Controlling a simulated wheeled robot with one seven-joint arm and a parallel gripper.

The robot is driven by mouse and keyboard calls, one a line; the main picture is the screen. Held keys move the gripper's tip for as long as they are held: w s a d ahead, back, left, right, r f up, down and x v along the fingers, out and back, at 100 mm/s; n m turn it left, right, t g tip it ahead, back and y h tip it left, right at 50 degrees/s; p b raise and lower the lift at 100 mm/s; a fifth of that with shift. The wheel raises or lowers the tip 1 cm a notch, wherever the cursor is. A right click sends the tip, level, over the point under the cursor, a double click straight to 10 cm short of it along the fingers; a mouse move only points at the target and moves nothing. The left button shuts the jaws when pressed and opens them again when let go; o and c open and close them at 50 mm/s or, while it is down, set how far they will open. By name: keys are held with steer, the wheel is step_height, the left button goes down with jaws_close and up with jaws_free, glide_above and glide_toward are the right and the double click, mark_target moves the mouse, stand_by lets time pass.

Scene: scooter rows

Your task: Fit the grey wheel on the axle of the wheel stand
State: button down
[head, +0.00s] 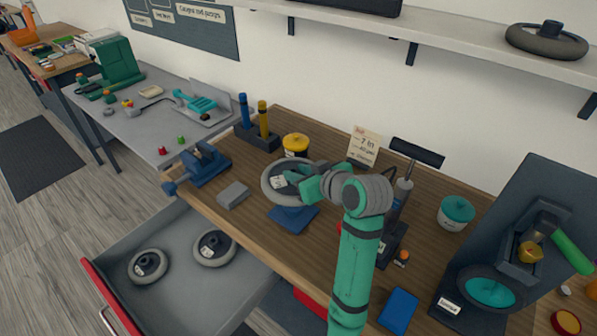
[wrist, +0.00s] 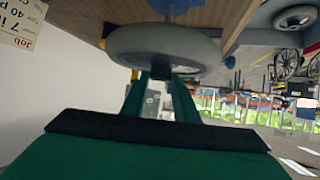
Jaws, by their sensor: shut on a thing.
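The grey wheel (head: 270,195) is above the workbench, over the blue foot of the wheel stand (head: 293,220). My gripper (head: 301,182) is shut on the wheel's hub from the right side. In the wrist view, which is upside down, the wheel (wrist: 165,52) spans the upper middle, with the fingers (wrist: 160,76) reaching to it. A blue part of the stand (wrist: 172,10) shows past the wheel. The wheel and gripper hide the axle, so I cannot tell whether the wheel is on it.
The open drawer (head: 190,300) holds two similar wheels (head: 148,265) (head: 214,247). A blue vise (head: 198,167), a grey block (head: 233,195) and a yellow-lidded jar (head: 295,145) stand around the stand. A pump (head: 398,200) and a job card (head: 364,145) are to the right.

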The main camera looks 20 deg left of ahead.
steer(key=shift+f, duration=3.85)
stand_by(0.3)
steer(key=c, duration=1.3)
jaws_free()
steer(key=shift+f, duration=0.1)
steer(key=shift+s+d, duration=0.1)
steer(key=v, duration=1)
steer(key=shift+s+d, duration=0.15)
steer(key=shift+d, duration=0.05)
